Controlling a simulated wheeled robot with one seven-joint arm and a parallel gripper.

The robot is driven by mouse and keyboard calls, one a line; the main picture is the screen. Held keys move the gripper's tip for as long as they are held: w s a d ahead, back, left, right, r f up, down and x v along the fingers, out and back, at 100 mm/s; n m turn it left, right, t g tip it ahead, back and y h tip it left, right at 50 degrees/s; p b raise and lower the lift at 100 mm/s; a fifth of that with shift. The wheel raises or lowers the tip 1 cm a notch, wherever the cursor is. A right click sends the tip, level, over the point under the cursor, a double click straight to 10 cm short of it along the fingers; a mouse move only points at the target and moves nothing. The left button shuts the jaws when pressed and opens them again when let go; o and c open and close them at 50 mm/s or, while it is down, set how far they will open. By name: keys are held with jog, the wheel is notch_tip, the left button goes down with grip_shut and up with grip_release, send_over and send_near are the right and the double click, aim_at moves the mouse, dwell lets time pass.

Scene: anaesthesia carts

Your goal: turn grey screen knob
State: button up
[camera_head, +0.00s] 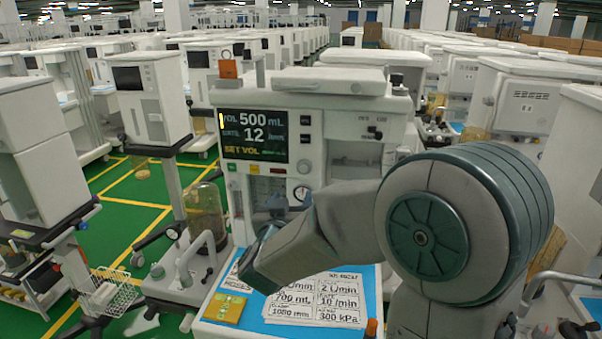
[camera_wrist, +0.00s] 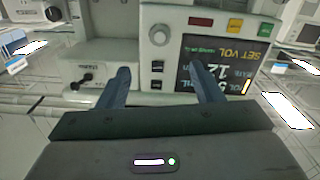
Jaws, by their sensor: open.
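The grey screen knob (camera_head: 304,167) is round and sits on the machine's front panel, just right of the screen's lower corner. In the upside-down wrist view, the knob (camera_wrist: 159,34) shows beyond my fingertips, beside the screen (camera_wrist: 222,66). The screen (camera_head: 254,135) reads VOL 500 mL, RATE 12 /min and SET VOL. My gripper (camera_wrist: 160,69) is open and empty, with its two dark fingers apart and pointing at the panel. The knob lies in line with the gap between them and looks apart from both. In the head view my forearm hides part of the lower panel.
Two dark buttons (camera_head: 306,137) sit above the knob, and a round gauge (camera_head: 301,193) is below it. A clear canister (camera_head: 205,212) stands left. Other carts crowd both sides.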

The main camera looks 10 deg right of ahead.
aim_at(303, 170)
jog(key=p+x, duration=0.3)
jog(key=x, duration=1)
jog(key=shift+w+p, duration=0.3)
jog(key=c, duration=1)
jog(key=shift+f+m+b, duration=0.1)
jog(key=shift+m+b, duration=0.2)
jog(key=shift+b, duration=0.9)
